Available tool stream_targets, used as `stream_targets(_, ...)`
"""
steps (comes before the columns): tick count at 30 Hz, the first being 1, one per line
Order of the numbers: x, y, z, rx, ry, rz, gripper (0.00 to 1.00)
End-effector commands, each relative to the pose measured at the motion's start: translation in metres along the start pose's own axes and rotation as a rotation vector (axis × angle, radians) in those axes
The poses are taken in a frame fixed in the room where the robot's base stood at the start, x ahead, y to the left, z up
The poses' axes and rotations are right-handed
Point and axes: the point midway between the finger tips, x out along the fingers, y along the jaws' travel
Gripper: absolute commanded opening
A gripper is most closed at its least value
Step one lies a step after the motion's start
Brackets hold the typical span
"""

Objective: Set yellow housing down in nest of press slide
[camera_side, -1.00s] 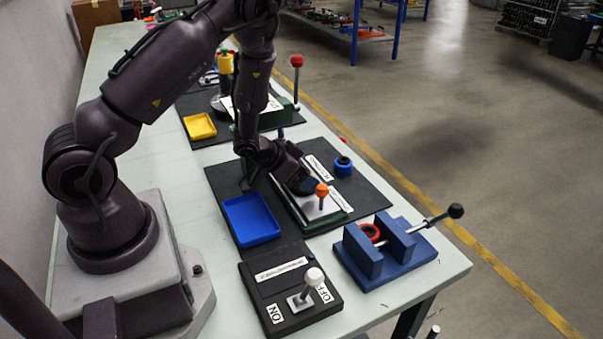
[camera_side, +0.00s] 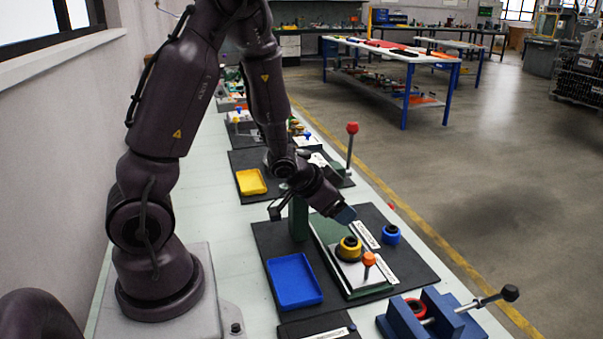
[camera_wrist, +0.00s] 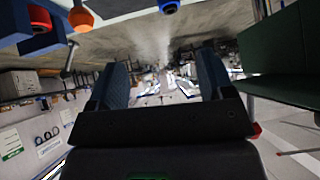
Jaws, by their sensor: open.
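The yellow housing (camera_side: 349,249), a short ring-like part with a dark centre, stands upright on the pale plate of the press slide (camera_side: 352,273), just behind the orange knob (camera_side: 369,259). The nest under it is hidden, so I cannot tell how fully it is seated. My gripper (camera_side: 345,214) is above and behind the housing, apart from it and tilted. In the wrist view my gripper (camera_wrist: 165,80) shows its two fingers spread with nothing between them. The orange knob also shows in the wrist view (camera_wrist: 82,18); the housing does not.
The green press column (camera_side: 298,218) stands left of the slide. A blue part (camera_side: 391,234) is on the dark mat to the right. An empty blue tray (camera_side: 294,282) lies at front left. A blue vise-like fixture (camera_side: 425,320) with a red ring is at front right.

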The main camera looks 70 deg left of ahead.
Motion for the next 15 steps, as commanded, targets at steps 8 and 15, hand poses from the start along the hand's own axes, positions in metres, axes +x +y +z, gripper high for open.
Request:
stream_targets(8, -0.093, 0.029, -0.063, -0.040, -0.069, -0.074, 0.75)
stream_targets(15, -0.189, 0.076, -0.061, -0.043, -0.179, 0.013, 0.75)
